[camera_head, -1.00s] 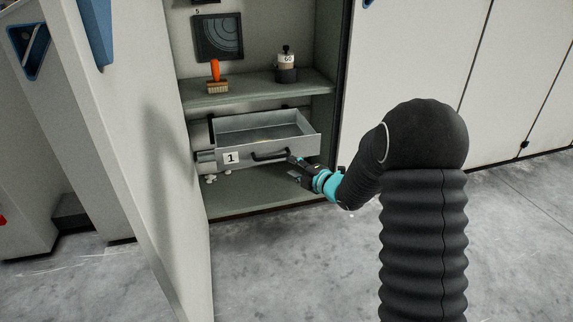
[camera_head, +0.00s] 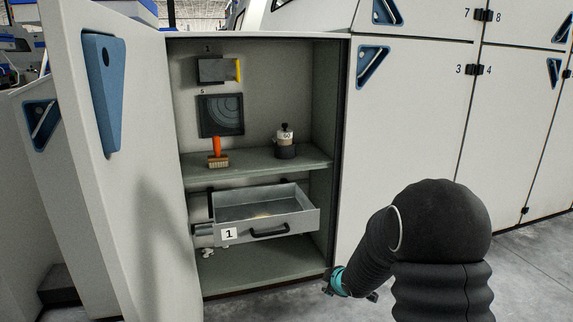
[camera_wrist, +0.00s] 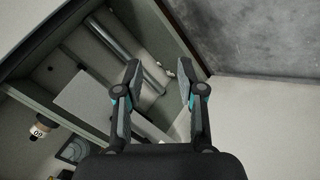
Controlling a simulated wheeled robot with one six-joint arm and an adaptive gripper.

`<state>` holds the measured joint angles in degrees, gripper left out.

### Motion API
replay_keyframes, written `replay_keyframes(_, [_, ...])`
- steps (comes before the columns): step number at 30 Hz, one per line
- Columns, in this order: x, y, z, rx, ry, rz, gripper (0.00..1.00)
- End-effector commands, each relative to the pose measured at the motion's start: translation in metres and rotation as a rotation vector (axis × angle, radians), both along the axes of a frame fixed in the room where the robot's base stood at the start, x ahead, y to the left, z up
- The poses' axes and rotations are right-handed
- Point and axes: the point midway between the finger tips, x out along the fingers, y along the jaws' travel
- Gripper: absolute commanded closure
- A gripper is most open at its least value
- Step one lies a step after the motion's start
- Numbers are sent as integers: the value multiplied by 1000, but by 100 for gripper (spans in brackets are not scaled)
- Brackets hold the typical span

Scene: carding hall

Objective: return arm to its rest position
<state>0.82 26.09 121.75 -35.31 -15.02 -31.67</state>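My gripper (camera_wrist: 159,72) is open in the wrist view, its two dark fingers apart with nothing held between them. In the head view my wrist end, with a teal band, is low in front of the cabinet's right edge. The fingers are hard to make out there. It is clear of the pulled-out grey drawer (camera_head: 228,235) marked 1 and of its black handle (camera_head: 270,230). The drawer stands open in the lower part of the cabinet, with something small and pale inside.
A cabinet door (camera_head: 120,190) stands open at the left. A shelf (camera_head: 250,165) above the drawer bears an orange-handled brush (camera_head: 217,154) and a dark-and-pale jar (camera_head: 285,142), also in the wrist view (camera_wrist: 40,129). Closed cabinets (camera_head: 410,130) line the right. Grey floor (camera_head: 530,270) is free at lower right.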

Motion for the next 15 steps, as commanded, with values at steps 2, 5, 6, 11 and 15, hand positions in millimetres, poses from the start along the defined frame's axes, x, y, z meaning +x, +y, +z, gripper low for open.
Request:
replay_keyframes(2, [-26,-18,14,23,91,-151,61])
replay_keyframes(5, [-66,-38,34,62,202,-351,61])
replay_keyframes(6, [-82,-43,43,77,240,-425,61])
replay_keyframes(11, [-148,-55,81,148,362,-674,61])
replay_keyframes(15, [-202,-55,115,212,442,-840,61])
